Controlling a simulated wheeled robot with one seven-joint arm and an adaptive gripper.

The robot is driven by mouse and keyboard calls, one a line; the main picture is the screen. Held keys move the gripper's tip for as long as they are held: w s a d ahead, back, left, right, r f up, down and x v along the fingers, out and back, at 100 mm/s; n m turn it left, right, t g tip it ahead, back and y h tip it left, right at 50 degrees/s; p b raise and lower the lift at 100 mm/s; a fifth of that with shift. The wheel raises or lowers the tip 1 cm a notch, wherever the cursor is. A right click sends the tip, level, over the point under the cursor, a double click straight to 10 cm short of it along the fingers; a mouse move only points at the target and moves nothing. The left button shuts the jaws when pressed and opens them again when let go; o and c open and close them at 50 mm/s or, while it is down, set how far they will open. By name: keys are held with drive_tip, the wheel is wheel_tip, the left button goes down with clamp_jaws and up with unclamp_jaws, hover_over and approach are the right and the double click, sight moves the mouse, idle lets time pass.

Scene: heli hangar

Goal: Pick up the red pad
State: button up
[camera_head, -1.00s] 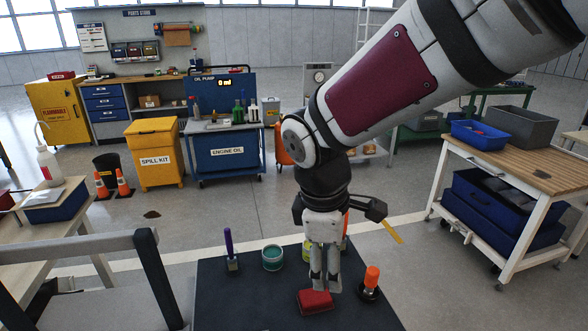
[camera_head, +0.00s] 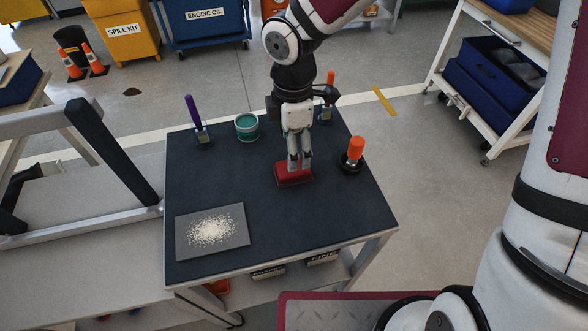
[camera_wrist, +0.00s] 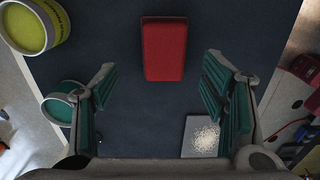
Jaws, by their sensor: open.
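The red pad (camera_head: 294,176) is a small red block lying flat on the dark top of a cart (camera_head: 330,229). In the wrist view the red pad (camera_wrist: 164,49) lies ahead of and between the two fingers, apart from both. My gripper (camera_head: 299,164) points down above the pad in the head view and hides part of its back edge. In the wrist view my gripper (camera_wrist: 160,88) is open, with nothing between its teal-lined fingers.
A purple-handled brush (camera_head: 197,122), a teal tin (camera_head: 247,127) and an orange-capped item (camera_head: 354,154) stand around the pad. A grey plate with pale grains (camera_head: 213,232) lies at the cart's front left. A yellow-green tin (camera_wrist: 34,25) shows in the wrist view.

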drive_tip(key=shift+s+f+b, duration=0.2)
drive_tip(key=shift+f+b, duration=0.25)
drive_tip(key=shift+f, duration=1.15)
drive_tip(key=shift+s+f+b, duration=0.15)
drive_tip(key=shift+f+b, duration=0.3)
drive_tip(key=shift+f, duration=1.1)
drive_tip(key=c, duration=1.2)
